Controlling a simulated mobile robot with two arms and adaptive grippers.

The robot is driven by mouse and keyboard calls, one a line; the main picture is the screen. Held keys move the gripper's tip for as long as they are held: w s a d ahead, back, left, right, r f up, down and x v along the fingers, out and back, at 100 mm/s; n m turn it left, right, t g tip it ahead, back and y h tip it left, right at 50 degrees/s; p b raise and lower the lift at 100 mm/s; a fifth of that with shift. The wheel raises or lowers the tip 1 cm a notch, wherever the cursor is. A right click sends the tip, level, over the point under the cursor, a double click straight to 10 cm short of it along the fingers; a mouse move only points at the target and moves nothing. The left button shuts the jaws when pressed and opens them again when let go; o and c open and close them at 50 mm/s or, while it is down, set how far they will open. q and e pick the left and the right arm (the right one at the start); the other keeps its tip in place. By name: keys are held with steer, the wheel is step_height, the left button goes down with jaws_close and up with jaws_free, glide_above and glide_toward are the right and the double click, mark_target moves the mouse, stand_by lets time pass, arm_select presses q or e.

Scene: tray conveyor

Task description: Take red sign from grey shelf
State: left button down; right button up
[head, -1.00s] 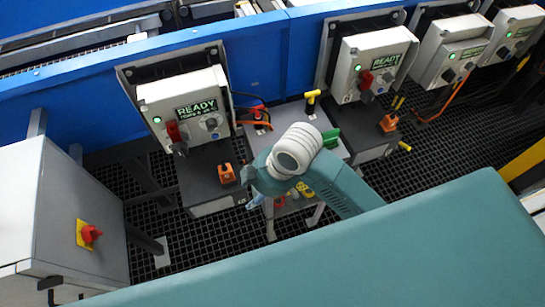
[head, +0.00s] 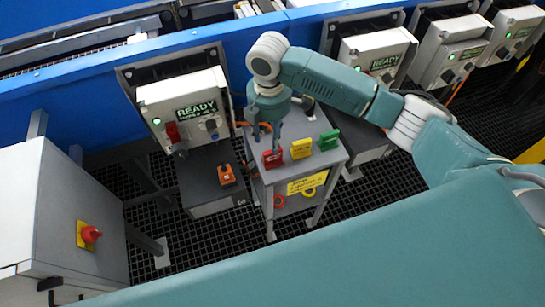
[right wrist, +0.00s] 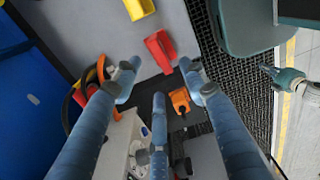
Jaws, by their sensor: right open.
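The red sign (head: 273,159) stands on top of the grey shelf (head: 331,157), at its left end. It also shows in the right wrist view (right wrist: 160,50), beyond the fingertips.
A yellow sign (head: 301,149) and a green sign (head: 329,140) stand right of the red one. An orange switch box (head: 227,174) lies on the dark stand to the left. A READY control box (head: 186,108) stands behind it. A grey cabinet (head: 60,210) is at left.

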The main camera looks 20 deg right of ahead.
mark_target(270, 150)
step_height(270, 150, down, 3)
steer(key=shift+f, duration=0.15)
steer(key=f, duration=0.1)
steer(key=f+p, duration=0.1)
steer(key=f, duration=0.3)
steer(key=shift+d+p, duration=0.3)
steer(key=shift+f, duration=0.2)
jaws_close()
